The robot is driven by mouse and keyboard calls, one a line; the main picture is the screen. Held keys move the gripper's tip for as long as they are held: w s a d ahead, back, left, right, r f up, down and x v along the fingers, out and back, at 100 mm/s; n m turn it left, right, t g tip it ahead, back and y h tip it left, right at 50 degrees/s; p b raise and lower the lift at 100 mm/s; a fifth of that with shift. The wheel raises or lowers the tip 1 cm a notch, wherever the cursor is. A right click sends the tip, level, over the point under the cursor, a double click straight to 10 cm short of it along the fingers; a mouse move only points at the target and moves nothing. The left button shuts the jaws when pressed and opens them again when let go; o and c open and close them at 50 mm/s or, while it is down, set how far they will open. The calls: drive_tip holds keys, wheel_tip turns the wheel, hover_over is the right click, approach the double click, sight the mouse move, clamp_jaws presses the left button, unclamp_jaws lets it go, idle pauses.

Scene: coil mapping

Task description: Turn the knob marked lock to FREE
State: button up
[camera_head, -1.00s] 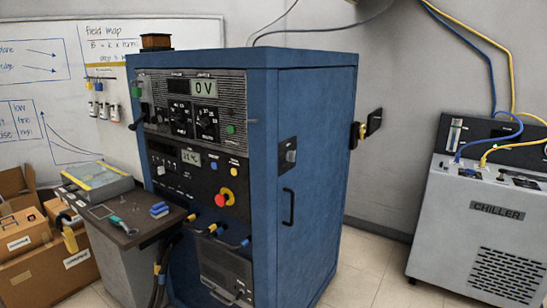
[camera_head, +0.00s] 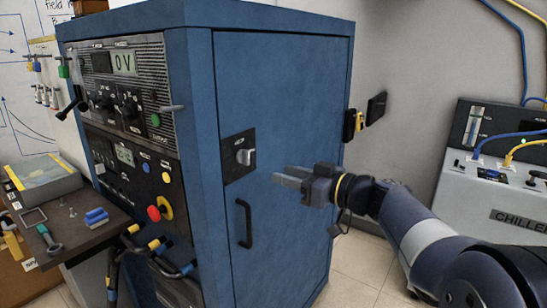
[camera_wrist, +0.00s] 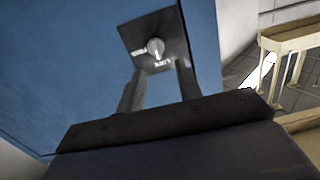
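The knob (camera_head: 246,157) is a small silver lever on a black square plate (camera_head: 236,174) on the blue cabinet's side door. In the wrist view the knob (camera_wrist: 155,47) shows beyond my fingers, with pale labels on the plate (camera_wrist: 145,31) too small to read for certain. My gripper (camera_head: 277,178) is to the right of the knob in the head view, apart from it and empty. In the wrist view my gripper (camera_wrist: 158,88) has its two fingers spread, with the knob ahead of the gap between them.
A black door handle (camera_head: 244,224) stands out below the plate. The cabinet's (camera_head: 285,90) front carries dials, buttons and cables. A side table (camera_head: 75,228) with tools is at the left. A grey chiller (camera_head: 480,208) stands at the right. Floor shows between cabinet and chiller.

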sight(249, 157)
drive_tip(key=x, duration=0.3)
drive_tip(key=p+x, duration=0.1)
drive_tip(key=x, duration=0.3)
drive_tip(key=w+r+p+x, duration=0.1)
drive_tip(key=x, duration=0.3)
drive_tip(key=shift+s+d+r, duration=0.1)
drive_tip(key=shift+d+r, duration=0.05)
drive_tip(key=shift+d, duration=0.2)
clamp_jaws()
